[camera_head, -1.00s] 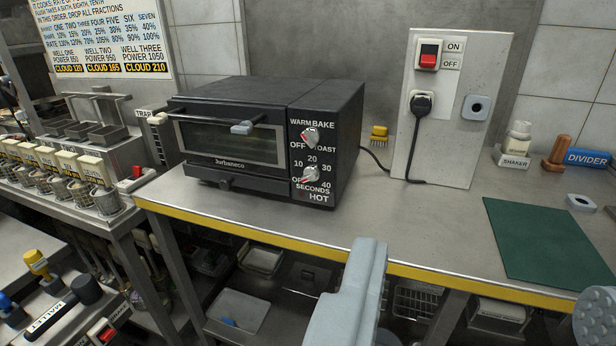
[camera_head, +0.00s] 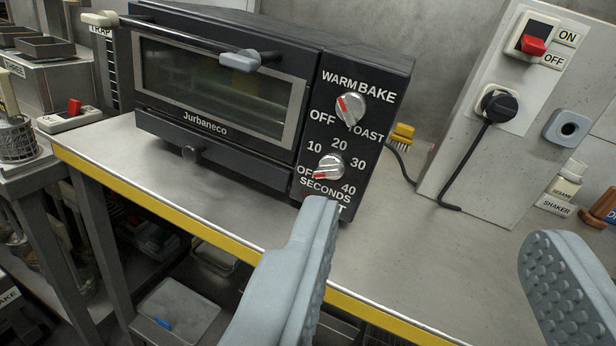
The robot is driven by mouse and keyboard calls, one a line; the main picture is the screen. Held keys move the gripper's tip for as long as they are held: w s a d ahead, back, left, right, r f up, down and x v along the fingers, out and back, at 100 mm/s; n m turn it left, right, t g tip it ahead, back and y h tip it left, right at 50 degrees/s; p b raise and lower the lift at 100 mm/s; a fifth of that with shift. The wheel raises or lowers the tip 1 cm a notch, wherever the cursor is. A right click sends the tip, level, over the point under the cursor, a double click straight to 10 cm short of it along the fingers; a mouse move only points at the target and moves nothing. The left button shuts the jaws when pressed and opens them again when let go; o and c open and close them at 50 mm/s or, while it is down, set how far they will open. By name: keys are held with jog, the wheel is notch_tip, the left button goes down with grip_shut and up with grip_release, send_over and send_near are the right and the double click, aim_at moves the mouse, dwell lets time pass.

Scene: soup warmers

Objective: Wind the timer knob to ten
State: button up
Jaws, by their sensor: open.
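The timer knob (camera_head: 331,167) is the lower of two silver knobs on the right front panel of a black toaster oven (camera_head: 220,85). Its red mark points left and slightly down, at OFF. The 10 is printed above it to the left, then 20, 30 and 40 clockwise. The upper knob (camera_head: 350,108) has a red mark pointing up and to the left. My gripper (camera_head: 425,235) is open and empty, in front of the bench and apart from the knob. Its left finger covers part of the HOT label below the knob.
The oven door with its bar handle (camera_head: 240,60) is shut. A wall switch (camera_head: 532,38) and a plugged-in black cord (camera_head: 480,150) are on a panel to the right. A yellow brush (camera_head: 402,136) stands behind.

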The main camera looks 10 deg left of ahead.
jog(key=w+a+f+n+h, duration=0.2)
jog(key=w+a+f, duration=0.2)
jog(key=a+f, duration=0.5)
send_near(326, 175)
jog(key=shift+h, duration=0.3)
jog(key=w, duration=0.9)
jog(key=shift+a, duration=0.15)
jog(key=c, duration=1)
